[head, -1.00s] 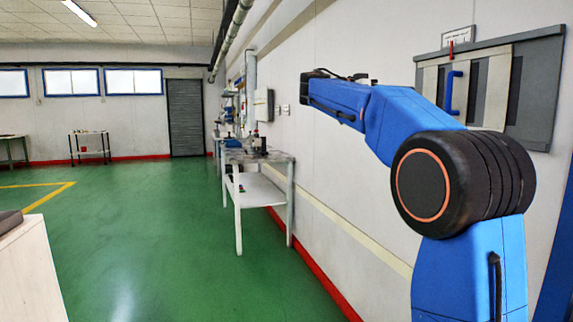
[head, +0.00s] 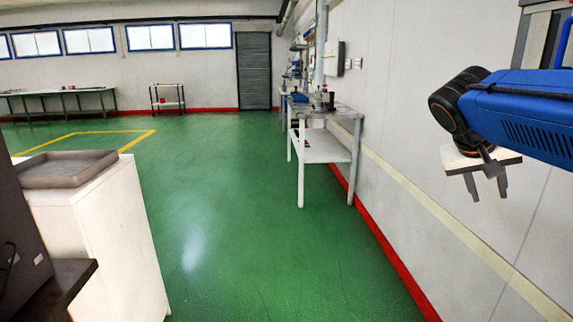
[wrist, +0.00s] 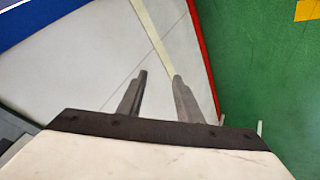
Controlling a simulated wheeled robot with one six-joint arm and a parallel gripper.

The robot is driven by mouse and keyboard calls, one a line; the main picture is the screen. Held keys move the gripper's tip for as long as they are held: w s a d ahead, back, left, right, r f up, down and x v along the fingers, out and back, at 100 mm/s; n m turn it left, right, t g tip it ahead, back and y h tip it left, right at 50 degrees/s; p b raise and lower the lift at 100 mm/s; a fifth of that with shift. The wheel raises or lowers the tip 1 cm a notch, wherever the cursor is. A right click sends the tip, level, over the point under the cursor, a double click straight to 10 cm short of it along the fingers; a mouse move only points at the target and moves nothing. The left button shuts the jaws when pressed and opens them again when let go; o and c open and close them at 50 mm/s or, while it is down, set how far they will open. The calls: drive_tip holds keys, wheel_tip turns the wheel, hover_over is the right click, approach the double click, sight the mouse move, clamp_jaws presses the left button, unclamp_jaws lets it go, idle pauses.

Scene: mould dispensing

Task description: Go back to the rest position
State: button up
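My gripper (head: 488,188) hangs from my blue arm at the right of the head view, in front of the white wall. Its two grey fingers point down and stand apart with nothing between them. In the wrist view my gripper (wrist: 160,77) also shows both fingers spread and empty, with wall and floor beyond them. No object is in its grasp.
A white cabinet (head: 115,225) with a grey tray (head: 70,181) on top stands at the left. A white workbench (head: 325,150) stands along the right wall (head: 420,140). The green floor (head: 230,220) between them is clear.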

drive_tip(key=s+a+f+n+y, duration=0.1)
drive_tip(key=s+a+f+y, duration=0.1)
drive_tip(key=s+a+f, duration=0.2)
drive_tip(key=s+a+f+n+t+y, duration=0.1)
drive_tip(key=s+a+f, duration=0.4)
drive_tip(key=f, duration=0.6)
drive_tip(key=s+a+f+n+y, duration=0.3)
drive_tip(key=s+a+f+y, duration=0.1)
drive_tip(key=s+f, duration=0.3)
drive_tip(key=shift+a+f, duration=0.15)
drive_tip(key=shift+a, duration=0.55)
